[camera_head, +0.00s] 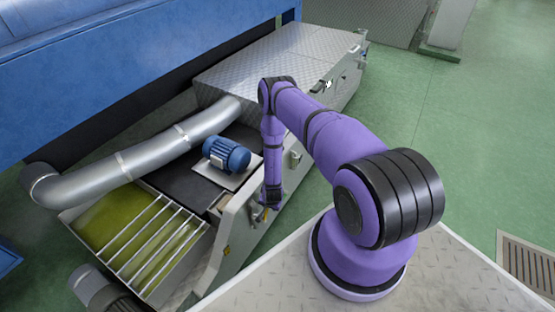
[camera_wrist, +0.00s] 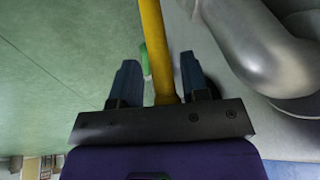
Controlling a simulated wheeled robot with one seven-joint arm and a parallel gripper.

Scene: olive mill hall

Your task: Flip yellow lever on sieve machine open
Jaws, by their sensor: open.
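The sieve machine (camera_head: 232,232) is a grey metal unit with a grated tank of yellow-green liquid, seen left of my arm in the head view. The yellow lever (camera_wrist: 153,35) is a long yellow bar in the wrist view, running from the top edge down between my fingers. My gripper (camera_wrist: 158,60) is open, with one blue finger on each side of the lever. The lever looks nearer the right finger, and I cannot tell whether they touch. In the head view my gripper (camera_head: 267,207) is low at the machine's near side, and the lever is mostly hidden there.
A blue motor (camera_head: 227,155) and a thick silver pipe (camera_head: 135,166) sit on and over the machine. The pipe also shows in the wrist view (camera_wrist: 262,50). A ribbed dark motor (camera_head: 100,290) stands at the lower left. Green floor (camera_head: 470,130) is free on the right.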

